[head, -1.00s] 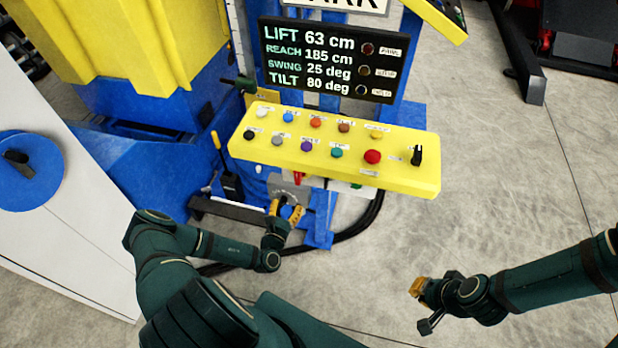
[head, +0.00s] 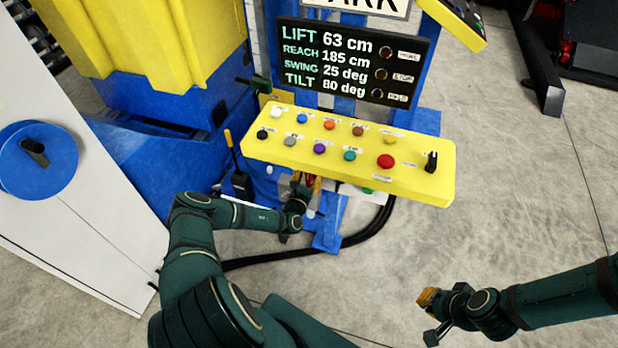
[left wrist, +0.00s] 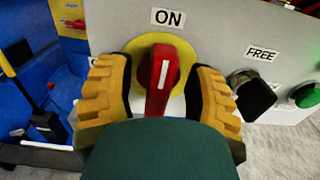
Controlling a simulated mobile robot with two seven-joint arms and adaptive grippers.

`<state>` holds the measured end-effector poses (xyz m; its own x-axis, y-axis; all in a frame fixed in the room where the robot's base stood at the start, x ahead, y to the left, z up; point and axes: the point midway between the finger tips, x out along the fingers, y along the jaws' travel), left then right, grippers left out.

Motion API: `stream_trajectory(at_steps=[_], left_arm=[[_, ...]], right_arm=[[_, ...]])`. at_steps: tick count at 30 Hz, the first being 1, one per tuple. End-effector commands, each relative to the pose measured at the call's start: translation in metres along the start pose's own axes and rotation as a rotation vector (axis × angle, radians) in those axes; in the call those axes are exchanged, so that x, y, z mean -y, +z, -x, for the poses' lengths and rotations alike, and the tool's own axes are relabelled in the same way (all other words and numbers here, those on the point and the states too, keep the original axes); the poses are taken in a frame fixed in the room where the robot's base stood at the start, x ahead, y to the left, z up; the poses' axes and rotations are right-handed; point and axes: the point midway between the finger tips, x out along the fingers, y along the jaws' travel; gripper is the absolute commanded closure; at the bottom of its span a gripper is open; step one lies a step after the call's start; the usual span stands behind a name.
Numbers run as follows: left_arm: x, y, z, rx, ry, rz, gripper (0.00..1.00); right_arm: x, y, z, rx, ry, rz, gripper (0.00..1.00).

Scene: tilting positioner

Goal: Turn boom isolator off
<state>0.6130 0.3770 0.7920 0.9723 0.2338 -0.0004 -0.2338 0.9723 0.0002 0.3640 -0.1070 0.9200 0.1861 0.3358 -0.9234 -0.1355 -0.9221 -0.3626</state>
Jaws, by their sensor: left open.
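The isolator is a red rotary handle (left wrist: 166,75) with a white line on a yellow disc (left wrist: 143,48), under an ON label (left wrist: 168,17), in the left wrist view. The white line points up toward ON. My left gripper (left wrist: 166,95) is open, with one yellow finger on each side of the handle and gaps showing between. In the head view my left gripper (head: 304,183) is just under the yellow button panel and partly hidden. My right gripper (head: 428,300) hangs over bare floor, away from the panel; its finger opening is unclear.
Right of the isolator are a black knob (left wrist: 252,93) under a FREE label and a green button (left wrist: 307,96). The yellow button panel (head: 300,150) overhangs my left gripper. A display (head: 350,62) reads tilt 80 deg.

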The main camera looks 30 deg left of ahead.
Motion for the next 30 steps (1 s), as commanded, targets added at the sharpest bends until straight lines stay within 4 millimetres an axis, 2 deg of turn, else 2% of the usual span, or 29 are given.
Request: stream_trajectory(at_steps=[10,11,15,30], left_arm=[[0.0001,0.0003,-0.0038,0.000,0.000,0.000,0.47],[0.0002,0.0003,-0.0038,0.000,0.000,0.000,0.52],[0.0002,0.0002,-0.0036,0.000,0.000,0.000,1.00],[-0.0005,0.0006,-0.0040,0.001,0.000,0.036,1.00]], right_arm=[[-0.0001,0.0001,-0.0002,0.000,0.000,0.000,1.00],[-0.0001,0.0001,-0.0002,0.000,0.000,0.000,1.00],[-0.0001,0.0000,-0.0003,0.000,0.000,0.000,1.00],[-0.0003,0.0000,-0.0007,0.000,0.000,0.000,1.00]])
